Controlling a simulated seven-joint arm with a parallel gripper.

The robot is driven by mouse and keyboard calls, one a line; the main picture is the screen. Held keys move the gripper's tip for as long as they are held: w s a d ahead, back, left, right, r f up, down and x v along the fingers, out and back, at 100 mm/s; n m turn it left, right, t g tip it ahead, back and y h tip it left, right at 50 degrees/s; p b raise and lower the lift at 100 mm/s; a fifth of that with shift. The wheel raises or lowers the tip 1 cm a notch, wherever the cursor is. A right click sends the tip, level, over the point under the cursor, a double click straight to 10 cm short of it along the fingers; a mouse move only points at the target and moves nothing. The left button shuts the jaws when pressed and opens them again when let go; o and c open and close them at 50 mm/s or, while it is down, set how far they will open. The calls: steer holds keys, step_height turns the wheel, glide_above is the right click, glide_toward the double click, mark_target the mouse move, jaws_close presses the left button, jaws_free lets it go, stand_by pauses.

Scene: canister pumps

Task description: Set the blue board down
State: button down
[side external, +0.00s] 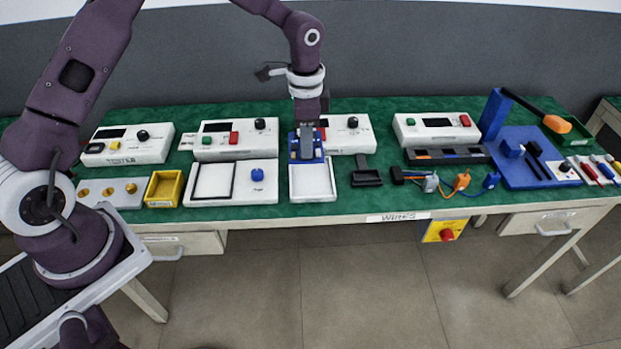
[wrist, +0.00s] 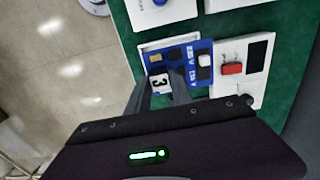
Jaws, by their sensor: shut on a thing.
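The blue board (side external: 307,148) is in my gripper (side external: 307,133), at the back end of a shallow white tray (side external: 312,181) in the side external view. The board also shows in the wrist view (wrist: 186,60), with dark and white parts and a label "3" on it. My gripper (wrist: 166,82) is shut on the board, its fingers at the board's near edge in the wrist view. The board overlaps the tray; I cannot tell whether it touches it.
A white box with a red button (wrist: 231,69) stands close beside the board. A white panel with a blue knob (side external: 257,173) is left of the tray, and a black holder (side external: 366,176) is to its right. The green table (side external: 250,209) has a narrow clear strip along its front.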

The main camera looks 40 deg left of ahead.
steer(key=f, duration=0.3)
steer(key=d+f, duration=0.1)
steer(key=f, duration=0.6)
steer(key=shift+w+d, duration=0.15)
steer(key=shift+w, duration=0.15)
steer(key=shift+f, duration=0.15)
steer(key=c, duration=1.1)
jaws_free()
steer(key=shift+c, duration=0.2)
step_height(320, 180, up, 12)
steer(key=shift+r, duration=0.25)
